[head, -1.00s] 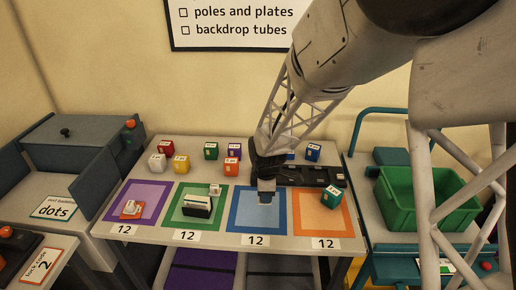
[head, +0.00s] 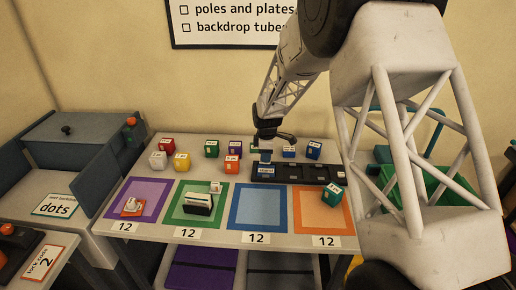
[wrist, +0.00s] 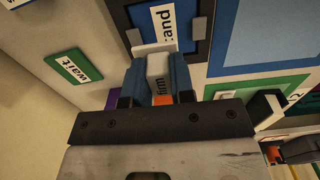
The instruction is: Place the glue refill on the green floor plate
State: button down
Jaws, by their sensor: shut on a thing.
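My gripper (head: 265,153) is over the back part of the table, close to the dark tray. In the wrist view its blue fingers (wrist: 160,82) are shut on a whitish block (wrist: 158,66) with a partly hidden label reading "firm" and an orange patch. I cannot tell from the label whether this is the glue refill. The green floor plate (head: 180,213) lies at the front, between the purple and blue plates, left of and nearer than my gripper.
The dark tray (head: 318,181) has several compartments. The blue plate (head: 258,220) is bare.

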jog(key=shift+w, duration=0.35)
jog(key=shift+w, duration=0.1)
jog(key=w+a, duration=0.1)
jog(key=w, duration=0.4)
jog(key=w+a+f, duration=0.1)
jog(key=w, duration=0.4)
jog(key=w+a, duration=0.2)
jog(key=w, duration=0.3)
jog(key=shift+w+f, duration=0.1)
jog(key=shift+f, duration=0.15)
jog(key=shift+f, duration=1.75)
jog(key=shift+f, duration=0.1)
jog(key=c, duration=1)
grip_release()
